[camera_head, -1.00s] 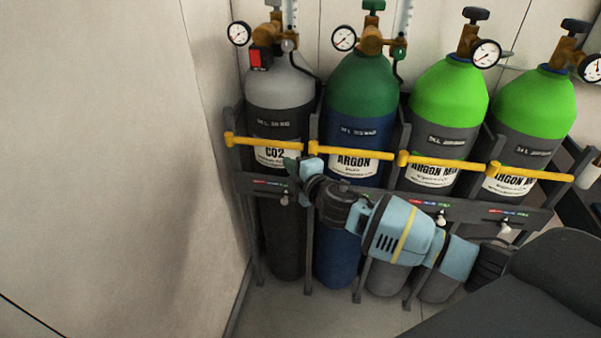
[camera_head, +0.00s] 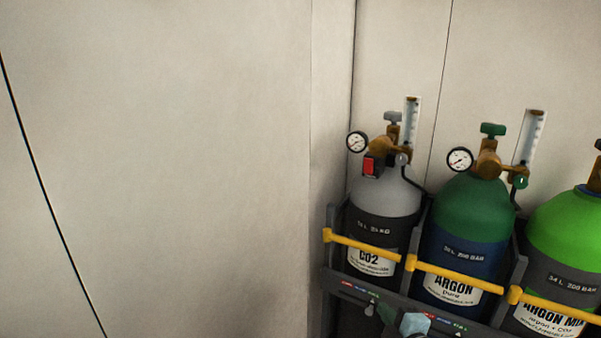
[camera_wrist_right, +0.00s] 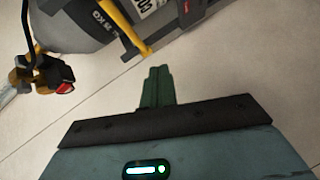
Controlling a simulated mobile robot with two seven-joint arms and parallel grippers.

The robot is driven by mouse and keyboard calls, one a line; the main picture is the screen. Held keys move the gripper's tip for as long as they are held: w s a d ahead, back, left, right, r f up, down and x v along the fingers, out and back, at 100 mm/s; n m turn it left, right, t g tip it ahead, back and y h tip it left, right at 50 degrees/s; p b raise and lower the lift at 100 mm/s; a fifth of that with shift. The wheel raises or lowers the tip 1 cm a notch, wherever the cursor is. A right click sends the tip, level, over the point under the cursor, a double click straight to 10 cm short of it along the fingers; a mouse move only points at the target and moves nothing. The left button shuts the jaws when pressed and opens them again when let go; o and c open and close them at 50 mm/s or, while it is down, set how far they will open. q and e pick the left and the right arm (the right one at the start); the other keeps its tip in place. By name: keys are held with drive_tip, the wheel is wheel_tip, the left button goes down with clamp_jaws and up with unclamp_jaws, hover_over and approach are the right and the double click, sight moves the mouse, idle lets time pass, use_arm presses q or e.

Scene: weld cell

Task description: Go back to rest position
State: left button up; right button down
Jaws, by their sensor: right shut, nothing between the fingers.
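My right gripper (camera_wrist_right: 157,86) shows in the right wrist view with its two dark green fingers together and nothing between them. In the head view only a small part of it shows at the bottom edge (camera_head: 388,316), in front of the cylinder rack, with a light blue part of my arm beside it. In the wrist view the fingers point toward the pale wall, with the CO2 cylinder (camera_wrist_right: 90,22) above and to the left. I cannot tell the exact gap to the rack. My left gripper is in neither view.
The grey CO2 cylinder (camera_head: 385,197), the green and blue argon cylinder (camera_head: 470,215) and a bright green argon mix cylinder (camera_head: 570,230) stand in a rack with yellow bars (camera_head: 362,249). Gauges and flow tubes stick up above. A bare wall (camera_head: 170,170) fills the left.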

drive_tip(key=s+a+f+m+g, duration=0.2)
drive_tip(key=s+f+m, duration=0.2)
drive_tip(key=s+f, duration=0.5)
drive_tip(key=s+a+f+m+g, duration=0.2)
drive_tip(key=s+f+m, duration=0.3)
drive_tip(key=s, duration=0.6)
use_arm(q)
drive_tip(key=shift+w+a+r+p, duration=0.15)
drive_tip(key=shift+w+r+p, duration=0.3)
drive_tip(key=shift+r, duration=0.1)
use_arm(e)
drive_tip(key=s+d+f+m+g, duration=0.1)
drive_tip(key=s+f+m, duration=0.2)
drive_tip(key=s, duration=0.6)
drive_tip(key=s+d+f+m+g+h, duration=0.1)
drive_tip(key=s+f, duration=0.3)
drive_tip(key=s, duration=0.5)
drive_tip(key=shift+s+d+f+m+g, duration=0.15)
drive_tip(key=shift+s+d+m+g, duration=0.2)
drive_tip(key=shift+m, duration=0.55)
